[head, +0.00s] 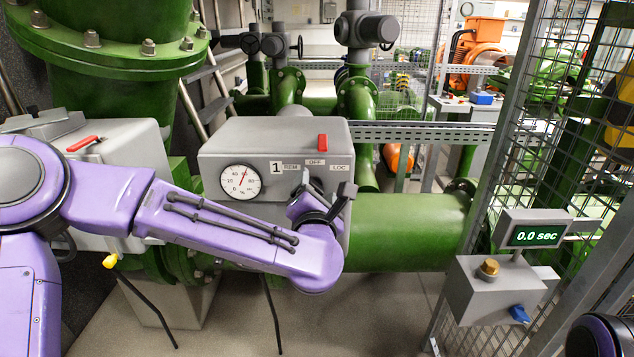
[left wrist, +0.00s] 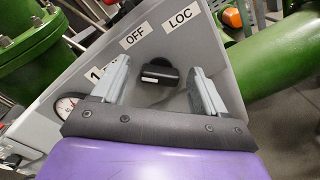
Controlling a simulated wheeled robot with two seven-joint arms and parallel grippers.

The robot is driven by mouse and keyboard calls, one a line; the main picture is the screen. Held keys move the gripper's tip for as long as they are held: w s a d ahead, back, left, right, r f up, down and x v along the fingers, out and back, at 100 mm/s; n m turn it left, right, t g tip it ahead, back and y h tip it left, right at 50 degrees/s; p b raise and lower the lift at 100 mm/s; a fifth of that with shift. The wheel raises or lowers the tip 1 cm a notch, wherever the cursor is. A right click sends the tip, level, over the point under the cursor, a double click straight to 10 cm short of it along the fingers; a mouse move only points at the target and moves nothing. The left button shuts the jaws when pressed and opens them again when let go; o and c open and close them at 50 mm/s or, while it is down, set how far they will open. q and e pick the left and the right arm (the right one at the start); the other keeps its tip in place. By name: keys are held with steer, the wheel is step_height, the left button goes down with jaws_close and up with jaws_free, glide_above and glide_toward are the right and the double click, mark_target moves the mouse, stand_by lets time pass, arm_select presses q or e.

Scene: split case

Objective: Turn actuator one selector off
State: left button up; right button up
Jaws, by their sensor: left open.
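The actuator one box (head: 225,135) is grey, with a "1" label, a round gauge and REM, OFF and LOC labels. Its black selector knob (left wrist: 158,73) shows in the left wrist view, below the OFF label (left wrist: 135,37); which label it points at I cannot tell. My left gripper (head: 325,190) is at the box's front right, largely covering the knob in the head view. In the left wrist view its open fingers (left wrist: 160,85) stand on either side of the knob, with gaps visible. My right gripper is not in view.
A second grey box (head: 115,165) with a red handle stands at left, behind my arm. A green pipe (head: 410,230) runs right of the box.

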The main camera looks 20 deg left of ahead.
arm_select(q)
steer(key=shift+w, duration=0.35)
steer(key=c, duration=1.1)
steer(key=shift+o, duration=0.2)
steer(key=m, duration=0.4)
steer(key=shift+f+m, duration=0.1)
steer(key=shift+m, duration=0.2)
steer(key=shift+f+m+p, duration=0.15)
steer(key=shift+m+p, duration=0.45)
steer(key=shift+m, duration=1.4)
steer(key=o, duration=1.1)
steer(key=shift+c, duration=0.2)
